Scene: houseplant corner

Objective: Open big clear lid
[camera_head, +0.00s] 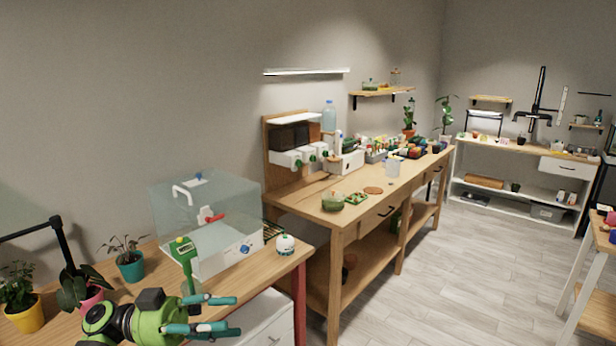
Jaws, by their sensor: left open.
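A big clear lid (168,209) tops a box with a white lower part (222,262) on the near wooden table at the left. The lid looks closed. A white handle (181,195) stands on its left side and a red latch-like part (211,216) sits on its front. My left gripper (236,314) is in front of the box, over the table's front edge. Its teal fingers are apart with nothing between them, pointing right. It does not touch the lid. My right gripper is not in view.
Potted plants (131,266) stand left of the box. A green-topped tool (184,250) stands close in front of it, and a small white round device (285,244) sits to its right. A longer workbench (300,203) stands beyond.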

